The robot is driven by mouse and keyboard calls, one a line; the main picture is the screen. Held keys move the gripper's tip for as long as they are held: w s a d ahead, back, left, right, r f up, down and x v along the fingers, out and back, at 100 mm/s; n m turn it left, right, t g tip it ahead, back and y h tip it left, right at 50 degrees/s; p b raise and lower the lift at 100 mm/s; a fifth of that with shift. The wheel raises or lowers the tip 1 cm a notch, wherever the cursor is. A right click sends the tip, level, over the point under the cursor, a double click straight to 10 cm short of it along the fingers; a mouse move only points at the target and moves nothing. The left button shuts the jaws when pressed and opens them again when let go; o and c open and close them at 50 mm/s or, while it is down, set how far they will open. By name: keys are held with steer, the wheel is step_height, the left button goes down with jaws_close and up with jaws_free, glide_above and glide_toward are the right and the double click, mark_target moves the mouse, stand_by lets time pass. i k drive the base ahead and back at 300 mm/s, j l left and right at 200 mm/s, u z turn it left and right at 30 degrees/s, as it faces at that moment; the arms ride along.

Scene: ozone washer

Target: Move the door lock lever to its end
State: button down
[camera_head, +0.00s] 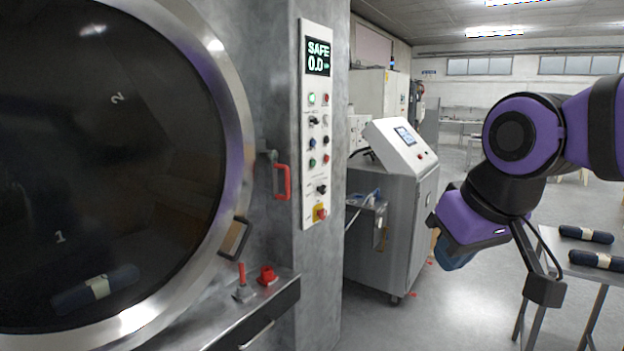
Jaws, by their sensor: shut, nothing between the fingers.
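A red handle (283,182) on a grey bracket sits on the grey wall between the round door (236,80) and the white control panel. A short red lever (241,274) stands upright on a small grey base on the ledge below. I cannot tell for certain which of the two is the door lock lever.
The round door is shut, with a dark bundle (97,289) visible behind its glass. The control panel (318,125) reads SAFE 0.0. A red knob (267,275) stands beside the short lever. A grey console (398,220) and a table (560,245) with dark rolls stand further right.

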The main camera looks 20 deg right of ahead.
mark_target(272, 155)
steer(key=i+z, duration=0.25)
steer(key=i, duration=0.25)
steer(key=i+j+z, duration=0.1)
steer(key=i+z, duration=0.15)
steer(key=i, duration=0.25)
